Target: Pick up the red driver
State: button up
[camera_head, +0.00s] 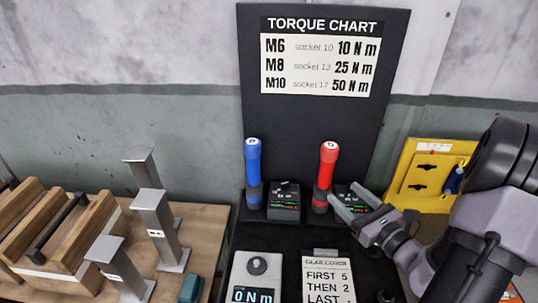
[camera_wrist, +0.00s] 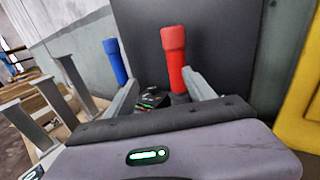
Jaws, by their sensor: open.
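The red driver (camera_head: 326,172) stands upright on the dark bench in front of the torque chart board, with a label on its top. In the wrist view the red driver (camera_wrist: 174,55) rises between the two fingers of my gripper (camera_wrist: 165,97), nearer the right finger. My gripper (camera_head: 352,205) comes in from the right in the head view, its fingers spread near the lower part of the driver. The gripper is open and holds nothing. Whether a finger touches the driver cannot be told. The driver's base is partly hidden behind the gripper in the wrist view.
A blue driver (camera_head: 253,172) stands to the left, with a black charger-like box (camera_head: 286,201) between the two drivers. Another black box (camera_head: 357,196) sits right of the red driver. Metal posts (camera_head: 158,228) stand at left. A yellow panel (camera_head: 428,172) is at right.

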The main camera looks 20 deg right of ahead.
aim_at(326, 172)
jog(key=w+d+m+h+b, duration=0.1)
jog(key=w+d+b, duration=0.1)
jog(key=w, duration=1.4)
jog(key=shift+w+f+h+b, duration=0.25)
jog(key=shift+w+h+b, duration=0.15)
jog(key=shift+b, duration=0.05)
grip_shut()
